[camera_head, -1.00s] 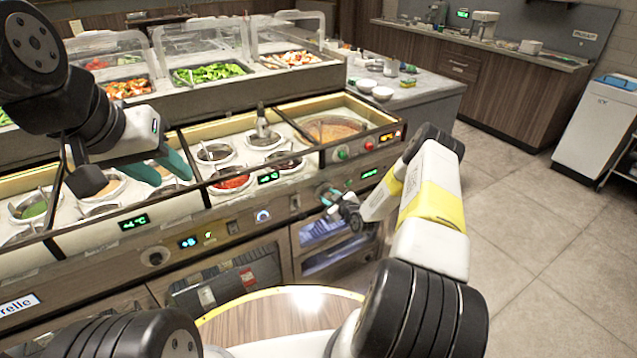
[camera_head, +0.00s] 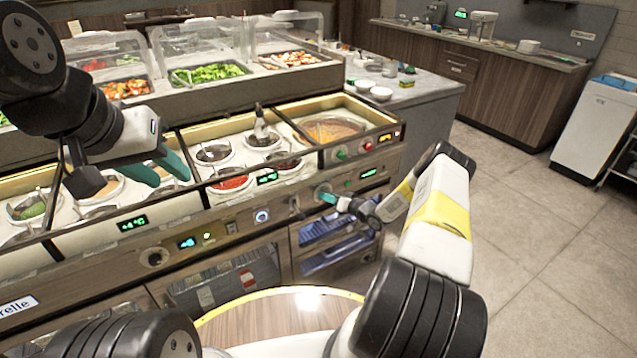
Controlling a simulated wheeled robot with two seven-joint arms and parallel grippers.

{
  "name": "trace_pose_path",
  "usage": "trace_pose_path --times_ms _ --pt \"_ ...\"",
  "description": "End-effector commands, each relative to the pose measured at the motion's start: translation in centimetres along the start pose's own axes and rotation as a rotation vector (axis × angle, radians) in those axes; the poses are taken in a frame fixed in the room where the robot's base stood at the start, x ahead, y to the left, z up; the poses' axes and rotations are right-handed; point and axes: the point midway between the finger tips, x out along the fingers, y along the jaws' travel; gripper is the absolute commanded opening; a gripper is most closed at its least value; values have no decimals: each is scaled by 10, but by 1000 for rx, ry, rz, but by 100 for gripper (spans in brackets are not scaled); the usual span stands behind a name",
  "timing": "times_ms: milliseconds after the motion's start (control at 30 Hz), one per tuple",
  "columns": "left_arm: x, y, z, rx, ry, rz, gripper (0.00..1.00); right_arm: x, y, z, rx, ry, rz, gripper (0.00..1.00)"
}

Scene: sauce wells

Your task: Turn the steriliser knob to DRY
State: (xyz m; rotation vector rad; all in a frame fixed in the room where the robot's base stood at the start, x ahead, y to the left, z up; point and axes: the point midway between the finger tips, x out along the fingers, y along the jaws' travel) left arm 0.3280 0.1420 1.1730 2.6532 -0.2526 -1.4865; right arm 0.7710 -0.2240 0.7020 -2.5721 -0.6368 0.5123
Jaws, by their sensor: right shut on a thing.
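The steriliser knob (camera_head: 322,190) is on the counter's front panel, above the cabinet with blue-lit shelves (camera_head: 325,235). My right gripper (camera_head: 328,196) reaches it from the right. Its teal fingertips are shut on the knob and cover much of it. The knob's pointer and the DRY mark cannot be made out. A green display (camera_head: 369,173) glows to the right of the knob. My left gripper (camera_head: 160,168) hangs over the sauce wells at the left, with its two teal fingers apart and nothing seen between them.
Sauce pots with ladles, such as the red one (camera_head: 231,183), fill the wells. Another dark knob (camera_head: 153,257) and a blue-lit dial (camera_head: 262,216) sit on the panel. The tiled floor (camera_head: 530,240) at right is clear.

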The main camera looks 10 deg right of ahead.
Motion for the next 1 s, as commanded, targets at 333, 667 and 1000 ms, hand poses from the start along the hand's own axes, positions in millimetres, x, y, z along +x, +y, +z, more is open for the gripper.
trace_pose_path --times_ms 333,667,1000 --pt "0 0 0 0 0 0 36 0 2 1 178 10 -58 0" --pt "0 0 0 0 0 0 36 0 2 1 233 13 -74 0" --pt "0 0 0 0 0 0 36 0 2 0 234 14 -74 0"
